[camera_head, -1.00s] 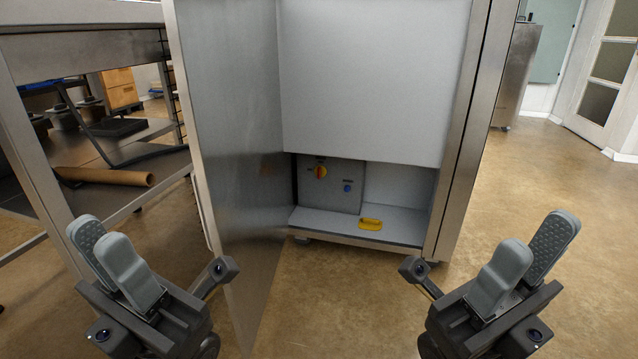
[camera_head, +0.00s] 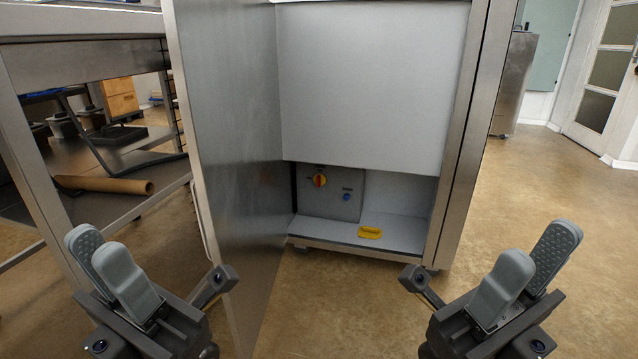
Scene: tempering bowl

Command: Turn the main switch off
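The main switch, a red and yellow rotary knob (camera_head: 319,180), sits on a grey panel (camera_head: 340,203) low inside the open steel cabinet (camera_head: 375,85). A blue button (camera_head: 347,197) is to its lower right. The knob is too small to read its setting. My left gripper (camera_head: 110,265) is at the lower left, in front of the open door, with its two fingers a little apart and nothing between them. My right gripper (camera_head: 530,265) is at the lower right, its fingers also apart and empty. Both are well away from the switch.
The cabinet door (camera_head: 235,150) stands open on the left. A yellow object (camera_head: 370,232) lies on the cabinet's bottom ledge. A steel table (camera_head: 90,55) with a brown roll (camera_head: 105,184) on its lower shelf stands at left. Floor (camera_head: 345,300) between my grippers is clear.

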